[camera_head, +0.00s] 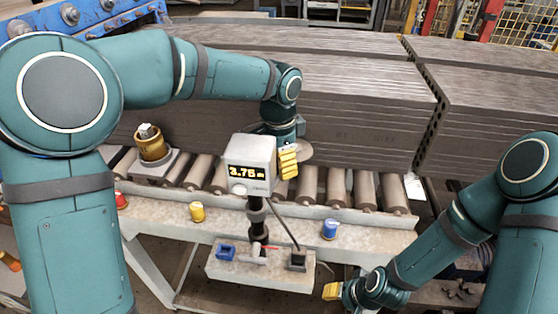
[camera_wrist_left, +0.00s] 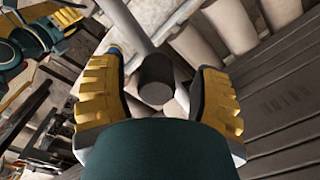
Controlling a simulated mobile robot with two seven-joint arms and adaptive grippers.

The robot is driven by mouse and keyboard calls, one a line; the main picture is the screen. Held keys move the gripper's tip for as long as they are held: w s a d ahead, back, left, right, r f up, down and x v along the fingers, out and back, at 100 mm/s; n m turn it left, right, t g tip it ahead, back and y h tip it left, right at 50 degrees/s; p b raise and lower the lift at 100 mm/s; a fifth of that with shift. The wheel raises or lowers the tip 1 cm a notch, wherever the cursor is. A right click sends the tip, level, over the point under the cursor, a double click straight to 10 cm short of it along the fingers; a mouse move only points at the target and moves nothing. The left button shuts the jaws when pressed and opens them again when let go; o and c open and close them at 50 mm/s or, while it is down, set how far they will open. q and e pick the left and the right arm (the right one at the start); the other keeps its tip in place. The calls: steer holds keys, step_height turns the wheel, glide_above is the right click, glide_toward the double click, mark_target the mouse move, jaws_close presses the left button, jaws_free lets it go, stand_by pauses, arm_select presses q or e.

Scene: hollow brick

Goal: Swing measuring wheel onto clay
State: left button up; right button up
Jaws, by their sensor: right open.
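The measuring wheel (camera_head: 304,152) is a pale disc in the head view, partly hidden behind my left gripper (camera_head: 288,160). It is close to the side of the stacked grey clay (camera_head: 350,130); I cannot tell whether they touch. In the left wrist view my left gripper (camera_wrist_left: 158,95) has its yellow fingers apart, one on each side of a dark round knob (camera_wrist_left: 156,80), with small gaps visible. A thin rod (camera_head: 284,224) rises toward the wheel from the stand. My right gripper (camera_head: 334,291) is open and empty at lower right.
A display reading 3.75 m (camera_head: 249,170) stands on a post left of the wheel. Rollers (camera_head: 340,187) run below the clay. A small ledge (camera_head: 225,268) juts out in front.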

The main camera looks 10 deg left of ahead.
arm_select(q)
steer(key=shift+r, duration=0.1)
step_height(320, 180, up, 12)
stand_by(0.5)
